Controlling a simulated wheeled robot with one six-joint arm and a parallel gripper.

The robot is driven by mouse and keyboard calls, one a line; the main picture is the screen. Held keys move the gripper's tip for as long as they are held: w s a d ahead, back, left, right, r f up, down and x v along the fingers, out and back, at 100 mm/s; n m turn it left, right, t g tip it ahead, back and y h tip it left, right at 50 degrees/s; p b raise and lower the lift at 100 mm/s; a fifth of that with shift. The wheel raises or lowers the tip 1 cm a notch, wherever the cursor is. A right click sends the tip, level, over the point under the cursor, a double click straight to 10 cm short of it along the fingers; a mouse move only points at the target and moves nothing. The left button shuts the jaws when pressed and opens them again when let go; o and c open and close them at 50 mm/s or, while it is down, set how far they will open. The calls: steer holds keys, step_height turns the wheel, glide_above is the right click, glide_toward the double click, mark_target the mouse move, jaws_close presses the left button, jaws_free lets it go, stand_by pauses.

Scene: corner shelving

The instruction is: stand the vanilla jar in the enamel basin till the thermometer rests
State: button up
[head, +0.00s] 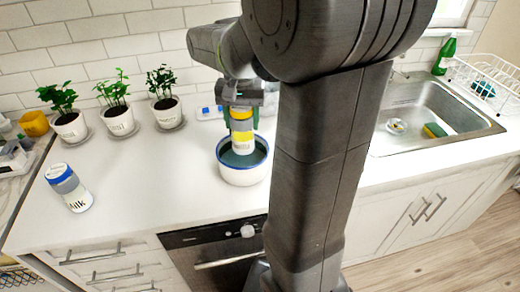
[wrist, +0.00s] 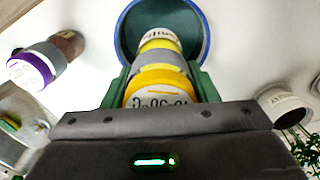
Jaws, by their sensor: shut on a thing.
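The vanilla jar (head: 242,133), with yellow bands and a pale label, is upright in my gripper (head: 240,112). The gripper is shut on its upper part. In the wrist view the jar (wrist: 158,62) runs away from the fingers toward the basin. The white enamel basin (head: 243,174) with a blue rim stands on the counter below, with dark teal inside. The jar's lower end overlaps the basin's opening; I cannot tell whether it touches the bottom. The basin's rim also shows in the wrist view (wrist: 119,38). I cannot make out a thermometer.
Potted herbs (head: 117,117) line the back wall. A blue-lidded milk bottle (head: 70,190) stands at the left. A purple-lidded jar (wrist: 32,69) stands near the basin in the wrist view. The sink (head: 425,115) is at the right.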

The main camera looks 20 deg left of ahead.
mark_target(242, 141)
steer(key=f, duration=0.3)
steer(key=shift+s+a, duration=0.1)
steer(key=shift+a, duration=0.1)
steer(key=shift+f, duration=2.05)
steer(key=shift+f, duration=0.2)
steer(key=o, duration=1.1)
steer(key=shift+o, duration=0.2)
steer(key=shift+r, duration=0.15)
step_height(242, 141, up, 12)
steer(key=shift+r, duration=0.1)
